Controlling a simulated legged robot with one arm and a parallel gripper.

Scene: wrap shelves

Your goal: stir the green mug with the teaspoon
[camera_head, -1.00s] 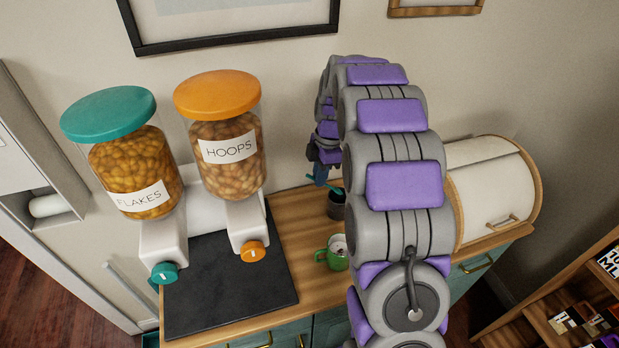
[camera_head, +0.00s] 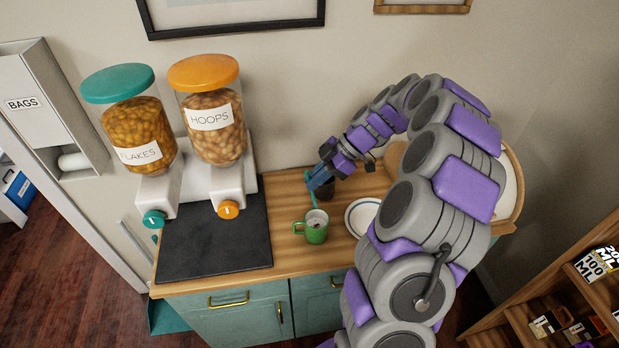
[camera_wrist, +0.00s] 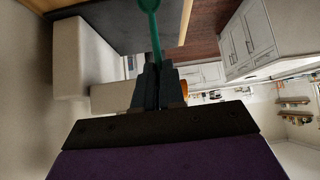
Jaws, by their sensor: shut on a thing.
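The green mug (camera_head: 316,232) stands upright on the wooden counter, right of the black mat, its handle to the left. Its inside looks pale grey. My gripper (camera_head: 318,181) is behind and above the mug, shut on the teal teaspoon (camera_head: 313,196). The teaspoon slants down from the jaws toward the far side of the mug's rim; I cannot tell how far apart they are. In the wrist view the teaspoon (camera_wrist: 155,34) sticks out from the closed fingers (camera_wrist: 152,88), its bowl at the far end, partly cut off by the frame's top edge.
A white plate (camera_head: 360,214) lies right of the mug, partly behind my arm. Two cereal dispensers (camera_head: 214,128) stand over the black mat (camera_head: 215,245) at left. A bread bin (camera_head: 511,185) is at right.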

